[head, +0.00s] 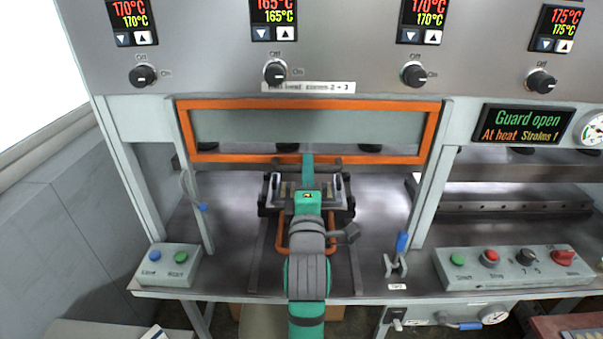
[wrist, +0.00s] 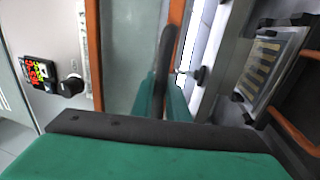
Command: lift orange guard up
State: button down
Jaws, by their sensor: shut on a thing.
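The orange guard (head: 190,139) is an orange frame around a clear panel, raised high in the press opening below the heater panel. In the wrist view its orange edge (wrist: 93,50) runs down the left of the panel. A dark handle (wrist: 167,45) is on its lower bar. My gripper (head: 307,158) is at the middle of that lower bar, shut on the handle; its teal fingers (wrist: 162,98) show on either side of the handle. The exact contact is partly hidden.
A display (head: 521,125) reads "Guard open". Below the guard, a tooling carriage (head: 340,208) with orange handles sits on the metal bed (head: 385,215), under my arm. Button boxes stand at the left (head: 167,265) and right (head: 515,267). A blue-handled clamp (head: 400,243) stands at the right post.

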jog(key=c, duration=1.7)
grip_release()
jog(key=shift+c, duration=0.2)
jog(key=shift+f, duration=0.1)
jog(key=s+f, duration=0.2)
jog(key=s, duration=0.8)
jog(key=shift+s+a, duration=0.2)
jog(key=shift+s, duration=0.05)
jog(key=shift+f, duration=0.1)
